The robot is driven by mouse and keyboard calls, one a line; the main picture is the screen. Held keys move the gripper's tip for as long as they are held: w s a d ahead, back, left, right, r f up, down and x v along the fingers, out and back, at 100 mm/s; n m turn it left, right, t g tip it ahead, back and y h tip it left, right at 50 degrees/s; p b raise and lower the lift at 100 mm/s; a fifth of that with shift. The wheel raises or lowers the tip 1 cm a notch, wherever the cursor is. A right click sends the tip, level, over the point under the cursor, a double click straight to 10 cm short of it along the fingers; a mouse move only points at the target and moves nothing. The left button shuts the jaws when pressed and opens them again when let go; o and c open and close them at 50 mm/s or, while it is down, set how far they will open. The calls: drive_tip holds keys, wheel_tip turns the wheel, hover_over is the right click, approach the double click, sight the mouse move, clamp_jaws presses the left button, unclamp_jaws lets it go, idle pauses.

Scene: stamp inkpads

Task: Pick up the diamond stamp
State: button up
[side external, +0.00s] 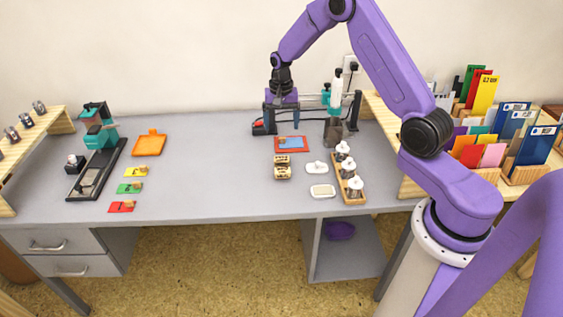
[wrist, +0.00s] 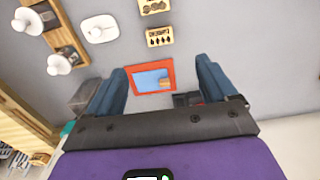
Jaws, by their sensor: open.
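Several white-knobbed stamps (side external: 347,168) stand on a wooden rack; some also show at the upper left of the wrist view (wrist: 60,64). I cannot tell which stamp is the diamond one. A tan block with dark diamond marks (wrist: 158,37) lies beside a similar block (wrist: 153,6) in the wrist view. The two tan blocks (side external: 282,173) sit left of the rack in the side view. My gripper (side external: 282,127) is open and empty, above the back of the desk. In the wrist view its fingers (wrist: 162,80) stand apart on either side of the red-framed blue pad.
The red-framed blue pad (side external: 291,149) lies below my gripper, with a small tan piece on it. A dark stand (side external: 333,130) is close right of my gripper.

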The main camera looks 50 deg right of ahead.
sight(281, 158)
wheel_tip(281, 158, down, 14)
drive_tip(key=shift+w+d, duration=0.1)
drive_tip(key=shift+d, duration=0.05)
idle(0.5)
drive_tip(key=c, duration=1.1)
